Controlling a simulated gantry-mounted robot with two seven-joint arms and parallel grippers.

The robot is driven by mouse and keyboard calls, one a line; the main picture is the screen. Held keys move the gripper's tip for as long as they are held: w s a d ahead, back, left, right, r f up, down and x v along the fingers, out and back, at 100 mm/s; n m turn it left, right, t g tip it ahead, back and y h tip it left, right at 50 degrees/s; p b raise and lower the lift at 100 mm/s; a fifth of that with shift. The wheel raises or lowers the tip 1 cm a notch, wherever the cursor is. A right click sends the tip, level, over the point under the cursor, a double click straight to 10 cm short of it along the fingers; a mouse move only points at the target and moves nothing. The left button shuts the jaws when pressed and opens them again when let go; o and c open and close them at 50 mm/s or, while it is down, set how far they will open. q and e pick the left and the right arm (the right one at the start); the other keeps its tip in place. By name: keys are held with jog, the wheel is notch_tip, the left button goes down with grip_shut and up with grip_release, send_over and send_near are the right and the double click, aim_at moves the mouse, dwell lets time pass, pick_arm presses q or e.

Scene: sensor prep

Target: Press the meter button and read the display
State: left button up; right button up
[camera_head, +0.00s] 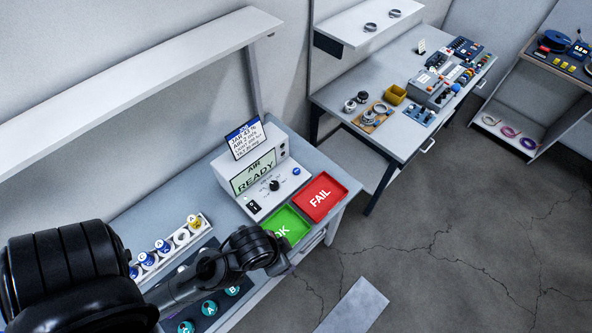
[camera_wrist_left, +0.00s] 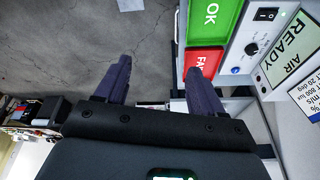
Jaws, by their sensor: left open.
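The meter (camera_head: 288,188) is a white box on the near bench, with a display (camera_head: 254,172) reading "AIR READY". A round blue button (camera_head: 296,170) sits on its front, beside a black knob (camera_head: 274,185) and a black rocker switch (camera_head: 253,207). In the left wrist view, the meter's display (camera_wrist_left: 290,47) and blue button (camera_wrist_left: 235,70) are at the right. My left gripper (camera_wrist_left: 160,80) is open and empty, its fingers apart and clear of the button. In the head view my left arm reaches over the green tray, and the fingers cannot be made out. My right gripper is not in view.
A green OK tray (camera_head: 283,233) and a red FAIL tray (camera_head: 320,197) lie before the meter. A card (camera_head: 245,138) stands on the meter. A rack of small labelled bottles (camera_head: 163,246) stands to the left. A second bench (camera_head: 375,98) stands beyond; open floor lies at right.

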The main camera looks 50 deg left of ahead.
pick_arm(q)
jog(key=shift+c, duration=0.3)
grip_shut()
dwell(1.5)
